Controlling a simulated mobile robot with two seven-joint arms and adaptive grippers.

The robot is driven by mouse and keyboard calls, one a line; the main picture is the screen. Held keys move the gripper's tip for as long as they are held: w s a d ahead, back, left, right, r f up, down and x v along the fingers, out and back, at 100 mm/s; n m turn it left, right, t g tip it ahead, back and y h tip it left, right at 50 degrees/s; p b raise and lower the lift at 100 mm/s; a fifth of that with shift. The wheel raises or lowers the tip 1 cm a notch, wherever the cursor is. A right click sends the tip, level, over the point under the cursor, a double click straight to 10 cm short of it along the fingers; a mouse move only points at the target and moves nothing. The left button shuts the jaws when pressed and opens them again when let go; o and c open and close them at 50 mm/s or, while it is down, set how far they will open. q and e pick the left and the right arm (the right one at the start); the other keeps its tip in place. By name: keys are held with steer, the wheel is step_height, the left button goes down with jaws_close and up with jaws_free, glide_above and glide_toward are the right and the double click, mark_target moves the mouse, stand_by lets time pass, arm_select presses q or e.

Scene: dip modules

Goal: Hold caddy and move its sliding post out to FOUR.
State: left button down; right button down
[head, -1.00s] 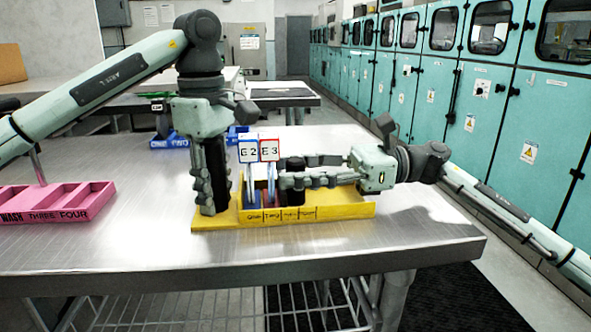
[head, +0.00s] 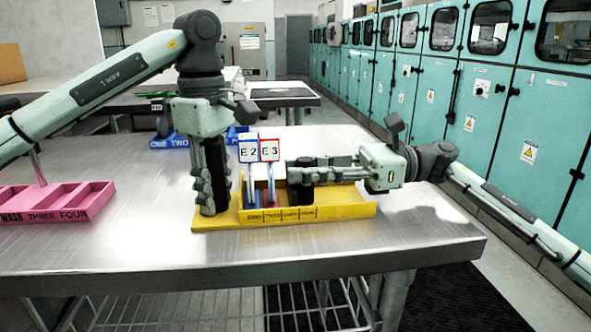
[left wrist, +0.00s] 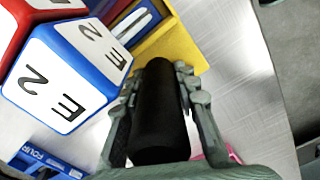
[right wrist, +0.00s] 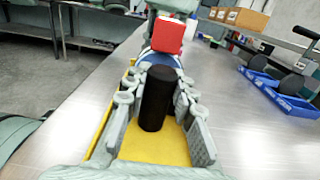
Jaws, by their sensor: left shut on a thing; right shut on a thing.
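The yellow caddy (head: 345,211) sits on the metal table, with a row of slot labels on its front edge. My left gripper (head: 210,200) is shut around the black upright handle at the caddy's left end; the handle also shows in the left wrist view (left wrist: 160,105). My right gripper (head: 300,176) reaches in from the right and is shut around the black sliding post (right wrist: 156,98), which stands upright over the yellow base. In the head view the fingers partly cover this post, near the third and fourth labels.
A blue-edged module marked E2 (head: 248,151) and a red-edged one marked E3 (head: 269,150) stand in the caddy left of the post. A pink tray (head: 60,205) lies at left. A blue tray (head: 170,142) is behind. The table's front right is clear.

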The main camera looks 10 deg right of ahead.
steer(key=d, duration=0.3)
steer(key=shift+d, duration=0.3)
steer(key=c, duration=1.2)
jaws_free()
steer(key=d, duration=1.2)
